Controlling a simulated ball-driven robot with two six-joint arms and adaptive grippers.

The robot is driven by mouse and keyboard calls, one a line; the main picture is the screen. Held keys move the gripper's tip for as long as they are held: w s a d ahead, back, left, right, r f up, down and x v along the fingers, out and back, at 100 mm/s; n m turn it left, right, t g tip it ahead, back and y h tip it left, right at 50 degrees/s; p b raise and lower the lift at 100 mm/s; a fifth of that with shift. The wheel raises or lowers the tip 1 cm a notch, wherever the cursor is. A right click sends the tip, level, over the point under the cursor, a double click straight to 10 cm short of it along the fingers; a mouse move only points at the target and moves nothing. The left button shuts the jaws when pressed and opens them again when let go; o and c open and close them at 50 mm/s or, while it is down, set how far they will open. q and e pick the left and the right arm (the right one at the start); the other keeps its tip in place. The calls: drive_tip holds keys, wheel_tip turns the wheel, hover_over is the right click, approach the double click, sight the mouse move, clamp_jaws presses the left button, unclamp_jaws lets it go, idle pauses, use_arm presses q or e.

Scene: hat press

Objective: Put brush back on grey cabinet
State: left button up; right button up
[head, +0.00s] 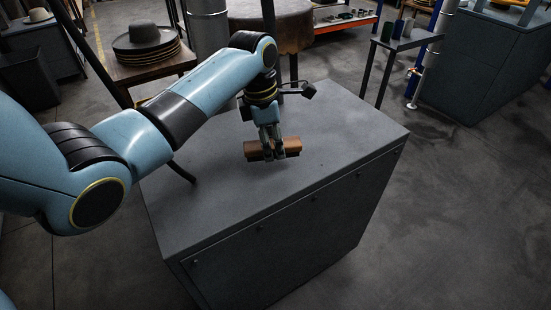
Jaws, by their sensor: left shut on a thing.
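The grey cabinet (230,214) stands in the middle of the head view with a flat, dark grey top. My left gripper (273,151) is over the middle of that top, pointing down. It is shut on the brush (292,147), a short brown block held crosswise between the fingers. The brush is at or just above the cabinet top; I cannot tell whether it touches. The fingers hide the middle of the brush. My right gripper does not show.
The rest of the cabinet top is clear. A wooden table (124,76) with stacked hats (147,44) stands behind at the left. A narrow grey stand (409,43) with small items is behind at the right. A blue-grey cabinet (481,68) stands at the far right.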

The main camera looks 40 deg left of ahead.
sight(275, 157)
use_arm(q)
drive_tip(key=shift+w+d+f, duration=0.15)
drive_tip(key=shift+w+f, duration=0.1)
drive_tip(key=shift+w, duration=0.05)
wheel_tip(275, 157, down, 3)
drive_tip(key=shift+f, duration=0.45)
drive_tip(key=shift+f, duration=0.1)
drive_tip(key=o, duration=1)
drive_tip(key=r, duration=0.4)
drive_tip(key=s+r, duration=0.1)
drive_tip(key=r, duration=0.3)
drive_tip(key=a+r+p, duration=0.1)
drive_tip(key=r, duration=0.3)
drive_tip(key=shift+s+a, duration=0.1)
drive_tip(key=shift+s, duration=0.1)
